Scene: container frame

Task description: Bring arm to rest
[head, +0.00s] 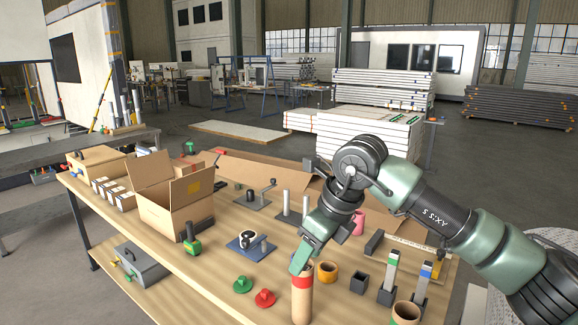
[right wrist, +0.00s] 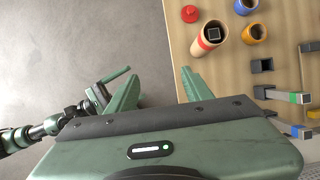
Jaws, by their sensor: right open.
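My right gripper (head: 302,262) hangs low in front of the table's near edge in the head view, its arm coming in from the right. In the right wrist view its two green fingers (right wrist: 158,82) are spread with nothing between them, over bare grey floor beside the table. In the right wrist view the tube (right wrist: 208,38) is apart from the fingers, with a dark square piece inside. A dark and green jointed arm part (right wrist: 85,105), probably my left arm, shows at the left there.
The wooden table (head: 215,270) holds an open cardboard box (head: 165,205), a red knob (head: 265,298), a green knob (head: 242,285), an orange ring (head: 327,271) and a dark square cup (head: 359,284). A grey toolbox (head: 140,262) sits below at left. Floor beside the table is clear.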

